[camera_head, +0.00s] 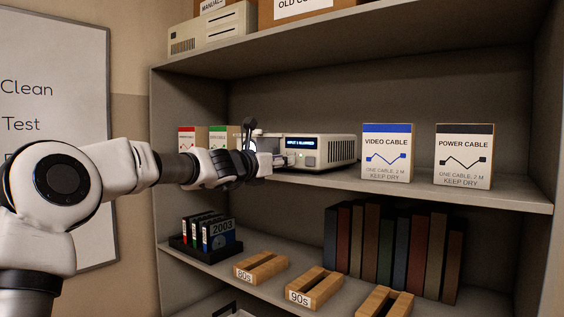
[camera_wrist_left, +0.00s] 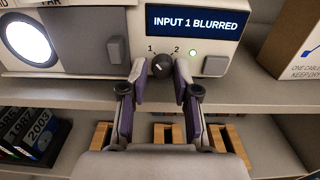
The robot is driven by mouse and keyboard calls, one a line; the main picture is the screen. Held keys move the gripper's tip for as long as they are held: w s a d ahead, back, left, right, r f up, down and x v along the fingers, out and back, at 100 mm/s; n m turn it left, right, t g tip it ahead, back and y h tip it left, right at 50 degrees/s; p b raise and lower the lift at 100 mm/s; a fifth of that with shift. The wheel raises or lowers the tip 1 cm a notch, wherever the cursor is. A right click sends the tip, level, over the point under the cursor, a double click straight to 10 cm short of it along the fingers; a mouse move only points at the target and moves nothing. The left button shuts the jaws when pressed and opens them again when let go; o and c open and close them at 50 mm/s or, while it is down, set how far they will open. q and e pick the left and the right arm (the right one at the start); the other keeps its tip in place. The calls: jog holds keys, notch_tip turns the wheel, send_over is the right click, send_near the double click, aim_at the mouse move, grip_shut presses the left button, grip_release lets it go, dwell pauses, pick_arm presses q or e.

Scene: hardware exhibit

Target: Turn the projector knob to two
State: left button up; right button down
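The projector (camera_head: 335,150) is a pale box on the upper shelf, and its display (camera_wrist_left: 198,22) reads "INPUT 1 BLURRED". Its dark round knob (camera_wrist_left: 163,67) is below the display, with "1" at its upper left and "2" at its upper right. The knob's exact pointer direction is hard to tell. My left gripper (camera_wrist_left: 161,75) has one finger on each side of the knob, with narrow gaps seeming to show between fingers and knob. In the head view the left gripper (camera_head: 262,158) is at the projector's front and hides the knob. My right gripper is in neither view.
A glowing lens (camera_wrist_left: 27,42), a dark slider (camera_wrist_left: 118,50) and a grey button (camera_wrist_left: 215,66) are on the projector's front. The video cable box (camera_head: 386,153) and power cable box (camera_head: 463,157) stand to its right. Wooden holders (camera_head: 314,288) and books are on the shelf below.

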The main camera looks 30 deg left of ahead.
pick_arm(q)
jog(key=shift+d, duration=0.25)
grip_shut()
jog(key=shift+a, duration=0.1)
jog(key=shift+m+b, duration=0.3)
jog(key=shift+m, duration=0.1)
jog(key=shift+r+m+b, duration=0.15)
jog(key=shift+m+b, duration=1.65)
jog(key=shift+m, duration=2)
jog(key=shift+r+m+b, duration=0.15)
jog(key=shift+m+b, duration=1.6)
jog(key=shift+m, duration=2.05)
